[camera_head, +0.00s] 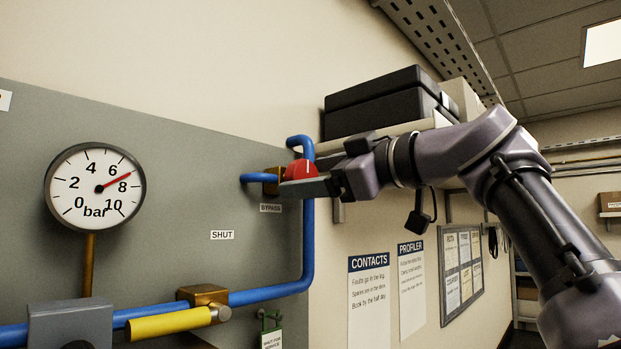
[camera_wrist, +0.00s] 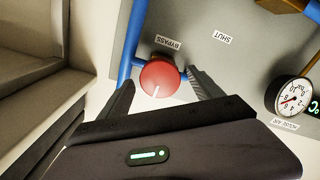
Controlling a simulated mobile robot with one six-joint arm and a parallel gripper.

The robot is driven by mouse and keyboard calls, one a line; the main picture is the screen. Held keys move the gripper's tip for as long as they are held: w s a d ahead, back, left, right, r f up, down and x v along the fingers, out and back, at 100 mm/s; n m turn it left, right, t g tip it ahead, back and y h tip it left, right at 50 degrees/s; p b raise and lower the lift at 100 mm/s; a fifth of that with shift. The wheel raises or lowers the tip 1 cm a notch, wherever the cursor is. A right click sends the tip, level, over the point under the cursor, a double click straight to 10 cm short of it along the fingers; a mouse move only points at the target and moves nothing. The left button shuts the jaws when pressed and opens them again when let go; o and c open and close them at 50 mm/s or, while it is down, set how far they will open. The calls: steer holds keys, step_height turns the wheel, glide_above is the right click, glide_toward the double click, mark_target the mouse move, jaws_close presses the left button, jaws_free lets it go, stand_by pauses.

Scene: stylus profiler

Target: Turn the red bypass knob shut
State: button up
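The red bypass knob (camera_head: 300,169) sits on a brass valve body (camera_head: 271,182) in the blue pipe, above the BYPASS label (camera_head: 270,208). In the wrist view the round knob (camera_wrist: 160,77) faces me, and its white mark points down toward my gripper's body. My gripper (camera_wrist: 160,80) is open, with one finger on each side of the knob and a small gap showing at both sides. In the head view my gripper (camera_head: 302,182) reaches in from the right, and its near finger hides the knob's lower part.
A gauge (camera_head: 95,186) reads about 7 bar. A SHUT label (camera_head: 222,235) is on the grey panel (camera_head: 190,170). A yellow lever (camera_head: 170,324) lies along the lower blue pipe. A shelf with black cases (camera_head: 378,105) is close above my wrist.

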steer(key=b+v, duration=0.2)
steer(key=v, duration=0.6)
steer(key=shift+d+f, duration=0.1)
